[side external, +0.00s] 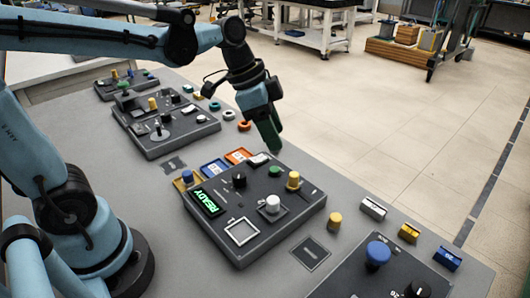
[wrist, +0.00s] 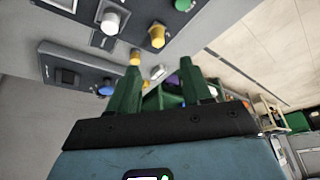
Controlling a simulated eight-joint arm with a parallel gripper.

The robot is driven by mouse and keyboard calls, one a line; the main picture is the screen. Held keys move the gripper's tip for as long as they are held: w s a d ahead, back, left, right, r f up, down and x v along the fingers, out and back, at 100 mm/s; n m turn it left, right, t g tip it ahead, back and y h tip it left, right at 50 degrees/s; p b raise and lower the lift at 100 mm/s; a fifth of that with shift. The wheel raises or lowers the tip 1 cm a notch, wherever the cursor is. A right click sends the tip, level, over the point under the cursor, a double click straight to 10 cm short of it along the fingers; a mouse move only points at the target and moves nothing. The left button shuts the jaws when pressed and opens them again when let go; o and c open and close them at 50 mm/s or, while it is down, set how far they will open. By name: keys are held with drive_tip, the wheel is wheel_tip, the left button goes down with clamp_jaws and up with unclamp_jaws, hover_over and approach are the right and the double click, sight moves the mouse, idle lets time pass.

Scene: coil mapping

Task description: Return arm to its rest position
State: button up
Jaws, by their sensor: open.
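My gripper (side external: 269,138) hangs at the end of my blue arm, fingers pointing down, above the far edge of the middle control panel (side external: 312,213) in the side view. In the wrist view the two green fingers of my gripper (wrist: 160,90) stand apart with nothing visible held between them. The panel carries a green-lit READY display (side external: 208,201), a white knob (side external: 272,203), a yellow knob (side external: 293,180), a green button (side external: 275,171) and a black knob (side external: 239,179). An empty square outline (side external: 241,232) is at its front.
Other panels stand at the back left (side external: 150,147) and front right (side external: 335,284). A yellow cylinder (side external: 335,221) and several small blocks, including a silver one (side external: 373,208), lie on the grey table (side external: 200,268). Colored rings (side external: 228,114) lie behind. Open floor is beyond the table.

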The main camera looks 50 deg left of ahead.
drive_tip(key=s+a+f+n+t+y, duration=0.2)
drive_tip(key=s+a+n+t+y, duration=0.1)
drive_tip(key=s+n, duration=0.4)
drive_tip(key=shift+a+f+n+t, duration=0.25)
drive_tip(key=shift+a+n+t, duration=0.25)
drive_tip(key=shift+a+n, duration=0.4)
drive_tip(key=shift+d, duration=0.1)
drive_tip(key=shift+c, duration=0.3)
